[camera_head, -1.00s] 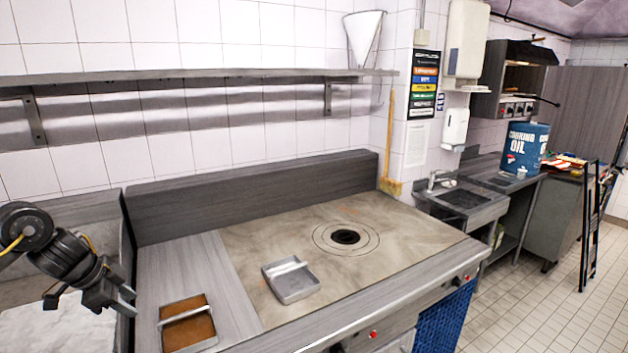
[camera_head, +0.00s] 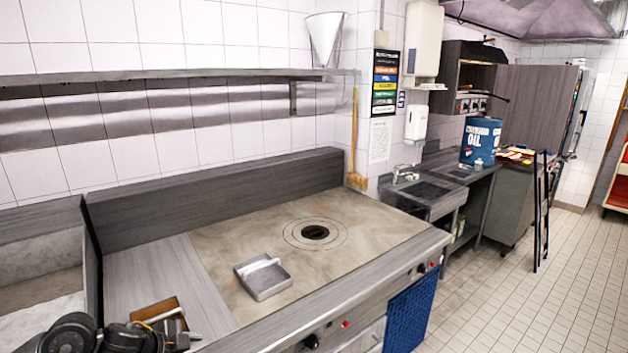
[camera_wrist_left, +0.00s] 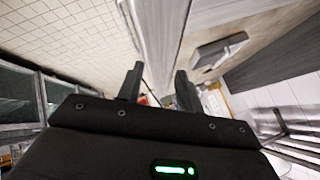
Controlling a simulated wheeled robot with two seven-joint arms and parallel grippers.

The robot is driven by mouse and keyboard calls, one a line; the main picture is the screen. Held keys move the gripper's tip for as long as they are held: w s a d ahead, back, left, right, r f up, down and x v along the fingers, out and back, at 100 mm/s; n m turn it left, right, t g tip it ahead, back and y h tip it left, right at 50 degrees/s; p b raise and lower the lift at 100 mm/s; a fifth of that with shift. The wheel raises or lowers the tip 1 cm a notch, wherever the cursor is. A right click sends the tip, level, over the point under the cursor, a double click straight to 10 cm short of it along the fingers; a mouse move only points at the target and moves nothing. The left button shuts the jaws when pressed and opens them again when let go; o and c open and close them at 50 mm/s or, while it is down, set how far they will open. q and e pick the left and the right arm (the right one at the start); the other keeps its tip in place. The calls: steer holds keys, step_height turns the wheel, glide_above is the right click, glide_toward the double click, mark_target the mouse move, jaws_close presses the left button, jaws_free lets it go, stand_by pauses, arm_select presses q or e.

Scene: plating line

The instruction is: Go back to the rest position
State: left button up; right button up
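My left gripper (camera_head: 188,339) is low at the bottom left of the head view, in front of the brown tray. In the left wrist view its two fingers (camera_wrist_left: 158,88) are apart, with nothing held between them. The brown tray (camera_head: 153,311) with a bar handle sits on the steel counter left of the hot plate, partly hidden by my left arm. A grey metal tray (camera_head: 268,283) with a bar handle sits on the hot plate. My right gripper is not in view.
The hot plate (camera_head: 365,235) is clear around its round centre ring. A steel basin (camera_head: 40,290) lies at the far left. A sink (camera_head: 425,190) and a blue oil drum (camera_head: 480,140) stand beyond the plate. The tiled floor at the right is open, with a black folding stand (camera_head: 541,215).

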arm_select(q)
steer(key=s+d+f+n+t, duration=0.25)
steer(key=s+d+f, duration=0.25)
steer(key=s+d, duration=0.4)
steer(key=s+a+f+n+g+y, duration=0.25)
steer(key=s+f+n, duration=0.2)
steer(key=s, duration=0.75)
steer(key=s+a+f+n+g+y, duration=0.2)
steer(key=s+a+f+n+g, duration=0.3)
steer(key=s, duration=0.7)
steer(key=s+d+f+b+x, duration=0.1)
steer(key=s+b+x, duration=0.2)
steer(key=x, duration=1.1)
steer(key=s+d+b+x, duration=0.1)
steer(key=s+b+x, duration=0.15)
steer(key=x, duration=1.05)
steer(key=s+a+f+b, duration=0.1)
steer(key=s+f+b, duration=0.1)
steer(key=s+f, duration=0.6)
steer(key=s+a+f+g+b, duration=0.1)
steer(key=s+a+f+b, duration=0.1)
steer(key=s+f, duration=0.7)
step_height(320, 180, down, 5)
steer(key=shift+s+r+g, duration=0.1)
steer(key=shift+s+g, duration=0.15)
steer(key=shift+g, duration=0.05)
